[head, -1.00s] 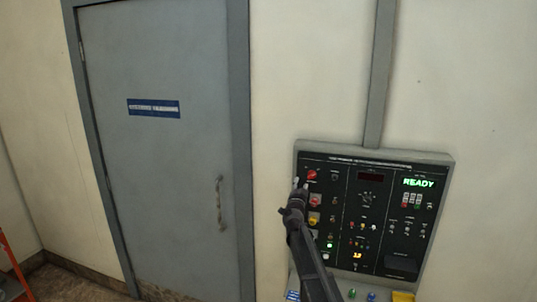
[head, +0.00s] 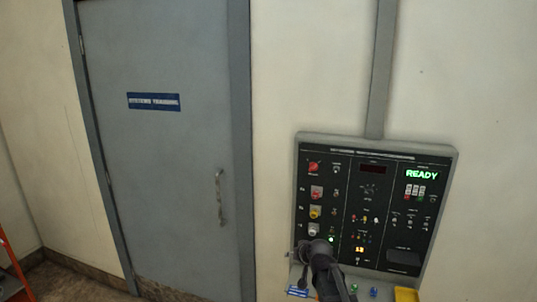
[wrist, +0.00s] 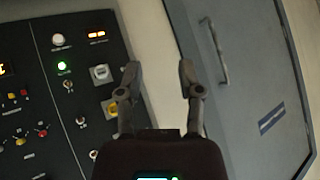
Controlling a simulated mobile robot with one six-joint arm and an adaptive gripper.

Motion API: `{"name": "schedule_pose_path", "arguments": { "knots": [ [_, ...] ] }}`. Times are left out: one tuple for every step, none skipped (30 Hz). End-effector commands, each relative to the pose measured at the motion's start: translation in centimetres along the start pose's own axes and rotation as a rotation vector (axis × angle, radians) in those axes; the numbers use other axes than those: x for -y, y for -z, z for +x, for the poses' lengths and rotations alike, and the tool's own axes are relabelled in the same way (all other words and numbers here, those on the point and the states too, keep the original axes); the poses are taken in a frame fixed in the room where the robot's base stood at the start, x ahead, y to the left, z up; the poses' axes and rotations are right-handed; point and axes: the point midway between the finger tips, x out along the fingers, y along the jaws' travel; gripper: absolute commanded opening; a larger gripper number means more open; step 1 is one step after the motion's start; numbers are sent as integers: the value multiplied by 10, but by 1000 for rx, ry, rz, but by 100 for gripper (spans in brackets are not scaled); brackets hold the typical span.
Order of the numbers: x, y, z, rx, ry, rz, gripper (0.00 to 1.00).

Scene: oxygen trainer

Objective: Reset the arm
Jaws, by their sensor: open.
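My gripper (wrist: 158,72) is open and empty in the wrist view. Its two dark fingers stand apart, with bare wall and the door frame between them. In the head view my gripper (head: 300,252) is small and dark, in front of the lower left edge of the control panel (head: 375,137). My own arm hides part of the panel's lower left. I cannot tell whether a fingertip touches the panel. The panel also shows tilted in the wrist view (wrist: 45,75), left of the fingers. Its green READY display (head: 421,175) is lit.
A grey door (head: 165,180) with a handle (head: 220,197) stands left of the panel. Below the panel are a yellow bin (head: 406,294) and small coloured items. An orange frame (head: 12,265) is at the far left. The wall between door and panel is clear.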

Motion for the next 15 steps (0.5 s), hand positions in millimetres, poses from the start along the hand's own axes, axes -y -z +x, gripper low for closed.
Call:
{"name": "schedule_pose_path", "arguments": {
  "knots": [
    [-5, -24, -8, 62, -17, -7, 48],
    [-8, -35, -11, 100, -28, -11, 48],
    [-13, -50, -17, 151, -44, -13, 48],
    [-16, -61, -21, 189, -56, -15, 48],
    [-20, -72, -26, 228, -70, -17, 48],
    [-24, -86, -32, 279, -88, -18, 48],
    [-28, -97, -38, 316, -103, -17, 48],
    [-31, -108, -43, 355, -118, -17, 48],
    [-36, -122, -51, 405, -139, -16, 48],
    [-39, -133, -57, 442, -155, -14, 48],
    [-43, -143, -64, 479, -173, -11, 48],
    [-47, -155, -72, 526, -194, -7, 48],
    [-50, -164, -78, 559, -210, -5, 48],
    [-53, -172, -84, 590, -226, -1, 48],
    [-56, -182, -92, 628, -246, 5, 48]
  ]
}}
